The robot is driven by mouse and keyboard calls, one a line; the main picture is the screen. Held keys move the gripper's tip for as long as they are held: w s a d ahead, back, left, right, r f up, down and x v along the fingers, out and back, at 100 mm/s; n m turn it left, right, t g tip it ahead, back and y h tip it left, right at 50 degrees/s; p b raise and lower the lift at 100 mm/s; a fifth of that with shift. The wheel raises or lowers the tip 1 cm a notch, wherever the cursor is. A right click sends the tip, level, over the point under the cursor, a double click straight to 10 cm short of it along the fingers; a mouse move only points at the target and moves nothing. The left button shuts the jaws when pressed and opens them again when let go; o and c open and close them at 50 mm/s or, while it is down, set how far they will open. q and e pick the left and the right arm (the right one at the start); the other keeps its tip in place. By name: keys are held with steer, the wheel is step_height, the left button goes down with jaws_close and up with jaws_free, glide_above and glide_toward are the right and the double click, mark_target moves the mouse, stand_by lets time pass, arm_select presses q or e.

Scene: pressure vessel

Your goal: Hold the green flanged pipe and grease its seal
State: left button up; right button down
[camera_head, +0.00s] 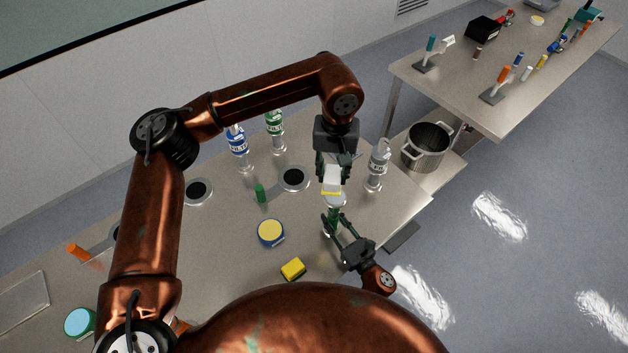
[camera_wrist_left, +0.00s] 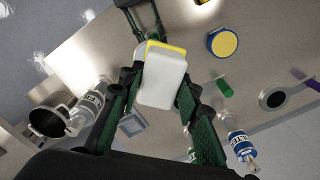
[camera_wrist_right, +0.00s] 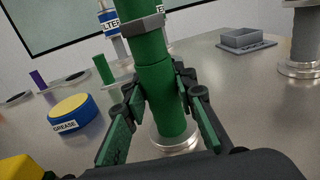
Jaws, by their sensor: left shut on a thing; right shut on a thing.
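The green flanged pipe (camera_wrist_right: 158,85) stands upright in the right wrist view, with a dark hexagonal collar and a silver flange at its foot. My right gripper (camera_wrist_right: 160,110) is shut around its lower part. In the head view the pipe (camera_head: 333,216) shows just below my left gripper (camera_head: 332,168). My left gripper is shut on a white block with a yellow edge (camera_wrist_left: 163,76), held above the pipe's upper end. I cannot tell whether the block touches the pipe. The seal is hidden. The grease tin (camera_head: 270,231), blue with a yellow lid, sits on the table to the left.
A yellow block (camera_head: 292,269) lies near the front. Blue-labelled (camera_head: 238,144) and green-labelled (camera_head: 275,126) pieces stand at the back. A grey open box (camera_wrist_right: 248,39) is beyond the pipe. A pot (camera_head: 427,146) is off the right edge.

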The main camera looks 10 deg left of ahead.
arm_select(q)
steer(key=shift+f, duration=3.3)
steer(key=shift+w+d+f, duration=0.25)
steer(key=shift+d+f, duration=0.05)
steer(key=shift+f, duration=0.4)
steer(key=shift+c, duration=0.5)
steer(key=shift+w+d+f, duration=0.15)
steer(key=shift+w+d, duration=0.8)
steer(key=shift+w, duration=0.25)
steer(key=shift+s+a, duration=1.3)
steer(key=shift+s, duration=0.2)
steer(key=shift+r, duration=4.25)
arm_select(e)
steer(key=c, duration=1.5)
jaws_free()
